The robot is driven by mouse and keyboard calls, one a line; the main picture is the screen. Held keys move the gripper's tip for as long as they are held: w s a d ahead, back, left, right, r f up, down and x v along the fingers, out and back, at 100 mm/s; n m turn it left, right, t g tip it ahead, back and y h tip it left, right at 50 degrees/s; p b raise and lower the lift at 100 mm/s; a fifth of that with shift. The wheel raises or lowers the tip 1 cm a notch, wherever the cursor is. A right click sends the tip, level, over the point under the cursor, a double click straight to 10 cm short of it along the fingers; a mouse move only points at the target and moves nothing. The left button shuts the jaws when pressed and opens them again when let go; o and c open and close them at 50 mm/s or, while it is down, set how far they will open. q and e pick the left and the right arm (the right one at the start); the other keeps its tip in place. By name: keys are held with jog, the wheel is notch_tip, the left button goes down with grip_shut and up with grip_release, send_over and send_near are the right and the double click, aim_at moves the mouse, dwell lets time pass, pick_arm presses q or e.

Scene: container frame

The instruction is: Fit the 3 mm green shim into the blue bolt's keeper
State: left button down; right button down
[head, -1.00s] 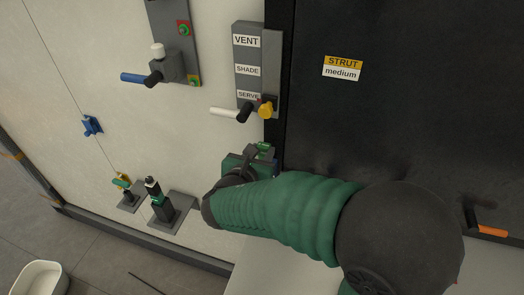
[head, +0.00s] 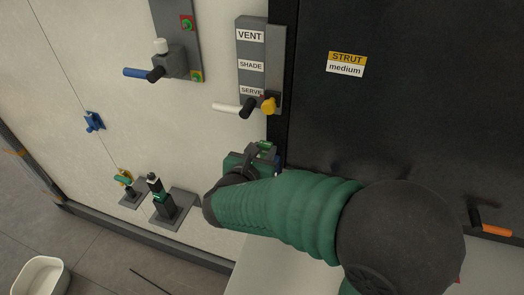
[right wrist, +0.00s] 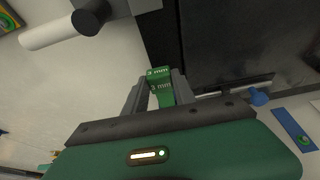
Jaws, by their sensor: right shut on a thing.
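The green shim (right wrist: 160,84), marked "3 mm", stands between the two grey fingers of my right gripper in the right wrist view. It also shows as a small green piece in the head view (head: 265,144). My right gripper (head: 262,149) is shut on it, beside the dark panel's left edge and below the yellow knob. A blue knob (right wrist: 259,97) and a blue plate with a green ring (right wrist: 293,128) are to the right in the wrist view, apart from the shim. I cannot tell which part is the bolt's keeper. My left gripper is not in view.
The labelled switch block (head: 251,65) has a white handle (head: 231,107) and a yellow knob (head: 268,105) above my gripper. A blue-handled lever (head: 136,72) and a small blue fitting (head: 94,121) are left. Bracketed fittings (head: 160,199) stand lower left. A white bin (head: 39,277) is on the floor.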

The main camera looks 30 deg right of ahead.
jog(key=shift+a+r+p, duration=0.1)
jog(key=shift+r+p, duration=0.8)
jog(key=shift+r, duration=0.05)
notch_tip(320, 180, up, 6)
jog(key=p, duration=0.5)
